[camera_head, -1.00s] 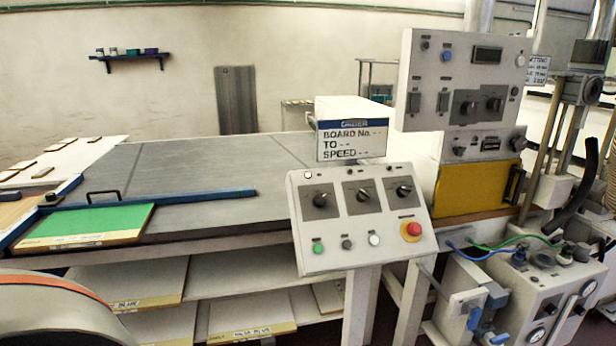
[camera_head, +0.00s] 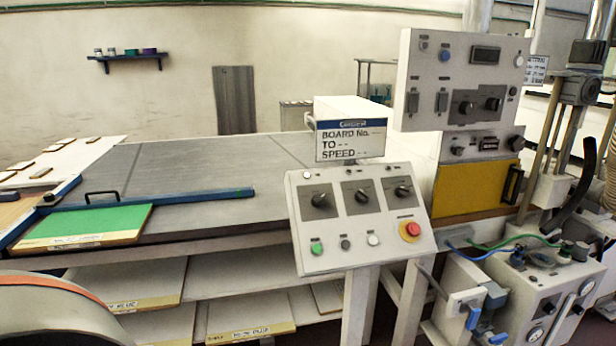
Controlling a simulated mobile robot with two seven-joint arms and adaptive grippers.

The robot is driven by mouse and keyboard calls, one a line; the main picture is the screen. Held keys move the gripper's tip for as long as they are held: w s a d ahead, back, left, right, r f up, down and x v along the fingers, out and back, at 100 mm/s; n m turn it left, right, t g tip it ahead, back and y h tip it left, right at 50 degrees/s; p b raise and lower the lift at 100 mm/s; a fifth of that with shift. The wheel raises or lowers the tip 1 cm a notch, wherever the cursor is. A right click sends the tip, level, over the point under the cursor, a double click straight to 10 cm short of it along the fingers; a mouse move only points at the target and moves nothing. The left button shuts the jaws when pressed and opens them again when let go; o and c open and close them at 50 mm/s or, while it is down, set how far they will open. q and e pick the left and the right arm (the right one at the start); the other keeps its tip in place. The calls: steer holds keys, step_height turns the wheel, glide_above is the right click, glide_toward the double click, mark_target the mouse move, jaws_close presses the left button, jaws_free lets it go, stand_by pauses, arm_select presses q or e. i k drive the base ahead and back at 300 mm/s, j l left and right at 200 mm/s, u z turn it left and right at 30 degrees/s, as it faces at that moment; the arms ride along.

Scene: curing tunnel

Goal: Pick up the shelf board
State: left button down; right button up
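Several pale flat boards with yellow front edges and paper labels lie on the shelves under the grey table. One labelled board (camera_head: 250,319) is on a lower shelf at bottom centre. Another board (camera_head: 135,284) is to its left and higher, its front corner label partly legible. Which of them is the shelf board I cannot tell. A green-topped board (camera_head: 85,226) with a yellow edge lies on the table by the blue rail. Neither of my grippers is in view.
The grey table top (camera_head: 210,175) is mostly bare, with a blue rail (camera_head: 160,199) across it. A control panel (camera_head: 360,218) with knobs and a red button stands at the table's right end. A blue wall shelf (camera_head: 128,59) holds small jars.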

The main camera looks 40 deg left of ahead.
mark_target(118, 225)
steer(key=u, duration=2.45)
